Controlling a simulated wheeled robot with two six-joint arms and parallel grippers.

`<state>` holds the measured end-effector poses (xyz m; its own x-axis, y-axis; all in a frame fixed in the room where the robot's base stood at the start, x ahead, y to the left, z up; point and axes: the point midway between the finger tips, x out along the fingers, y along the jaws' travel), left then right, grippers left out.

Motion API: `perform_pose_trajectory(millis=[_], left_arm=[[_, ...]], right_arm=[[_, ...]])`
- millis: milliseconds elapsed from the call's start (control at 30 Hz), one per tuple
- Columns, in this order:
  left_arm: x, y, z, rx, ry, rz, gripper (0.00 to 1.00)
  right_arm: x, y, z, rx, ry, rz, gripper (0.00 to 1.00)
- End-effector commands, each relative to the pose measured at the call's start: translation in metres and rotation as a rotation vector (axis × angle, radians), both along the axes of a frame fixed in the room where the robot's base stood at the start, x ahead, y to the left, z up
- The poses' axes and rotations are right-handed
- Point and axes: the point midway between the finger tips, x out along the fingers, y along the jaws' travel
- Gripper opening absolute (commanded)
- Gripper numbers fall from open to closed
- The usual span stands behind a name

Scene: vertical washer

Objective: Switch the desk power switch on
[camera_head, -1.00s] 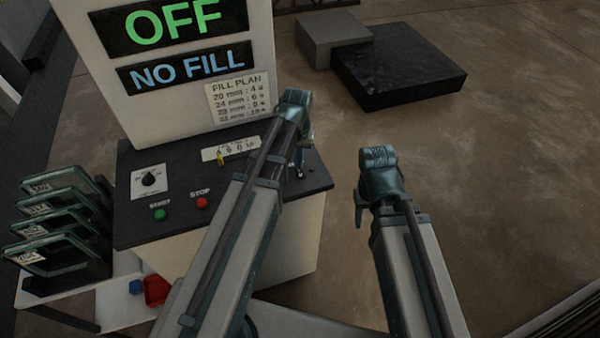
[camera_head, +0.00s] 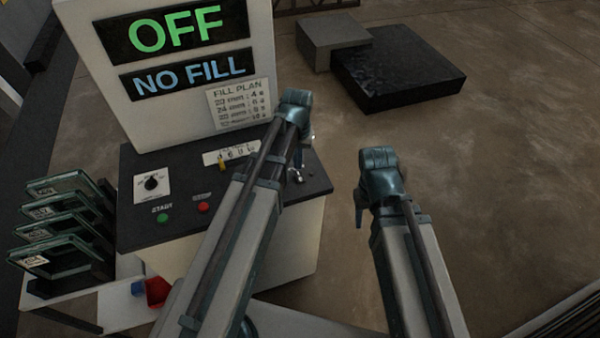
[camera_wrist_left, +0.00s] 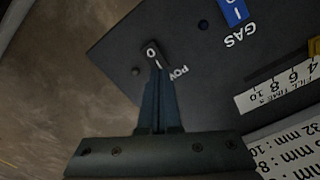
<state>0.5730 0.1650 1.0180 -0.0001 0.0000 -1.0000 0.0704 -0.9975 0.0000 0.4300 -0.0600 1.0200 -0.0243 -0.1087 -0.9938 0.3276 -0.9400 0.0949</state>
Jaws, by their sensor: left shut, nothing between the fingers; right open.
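The power switch (camera_wrist_left: 152,53) is a small dark rocker marked 0 and I, beside a partly covered label starting "POW", in the left wrist view. My left gripper (camera_wrist_left: 158,74) is shut and empty. Its fingertips overlap the lower end of the switch in that view; I cannot tell whether they touch it. In the head view my left gripper (camera_head: 299,172) is over the right part of the dark desk panel (camera_head: 185,232), and its arm hides part of that panel. My right gripper (camera_head: 361,207) is open and empty, right of the desk.
A blue GAS switch (camera_wrist_left: 235,10) is near the power switch. The panel has a green START button (camera_head: 163,218), a red STOP button (camera_head: 203,207) and a dial (camera_head: 151,183). The upright display (camera_head: 180,42) reads OFF and NO FILL. Racked frames (camera_head: 52,250) stand left.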

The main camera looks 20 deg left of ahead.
Motion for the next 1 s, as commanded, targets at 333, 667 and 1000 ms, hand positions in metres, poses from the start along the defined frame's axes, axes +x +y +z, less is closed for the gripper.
perform_pose_trajectory(millis=[333, 667, 1000], left_arm=[[0.0, 0.0, 0.031, 0.0, 0.0, 0.0, 0.0], [0.0, 0.0, 0.044, 0.0, 0.0, 0.0, 0.0], [-0.033, -0.029, 0.025, 0.017, 0.01, -0.083, 0.0]], right_arm=[[0.0, 0.0, 0.031, 0.0, 0.0, 0.0, 0.5], [0.0, 0.0, 0.045, 0.001, 0.0, -0.005, 0.5], [0.0, 0.0, 0.024, 0.001, 0.0, -0.004, 0.5]])
